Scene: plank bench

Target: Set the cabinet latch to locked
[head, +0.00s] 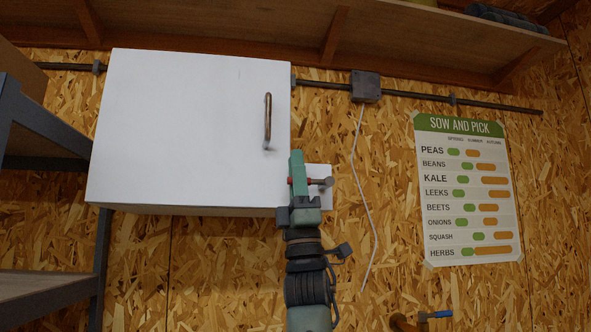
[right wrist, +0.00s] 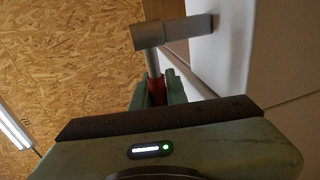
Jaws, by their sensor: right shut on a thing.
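The white cabinet (head: 190,130) hangs on the wall with its door shut and a brown bar handle (head: 268,120) near the door's right side. The latch (head: 326,182) is at the cabinet's lower right corner, beside a small white plate (head: 326,200). It has a grey round end and a red part. The latch's setting cannot be told. My left gripper is out of view.
A wooden shelf (head: 230,32) runs above the cabinet. A grey metal rack (head: 45,124) stands close on the left. A conduit box (head: 366,86) with a hanging white cord and a planting poster (head: 467,190) are on the wall to the right.

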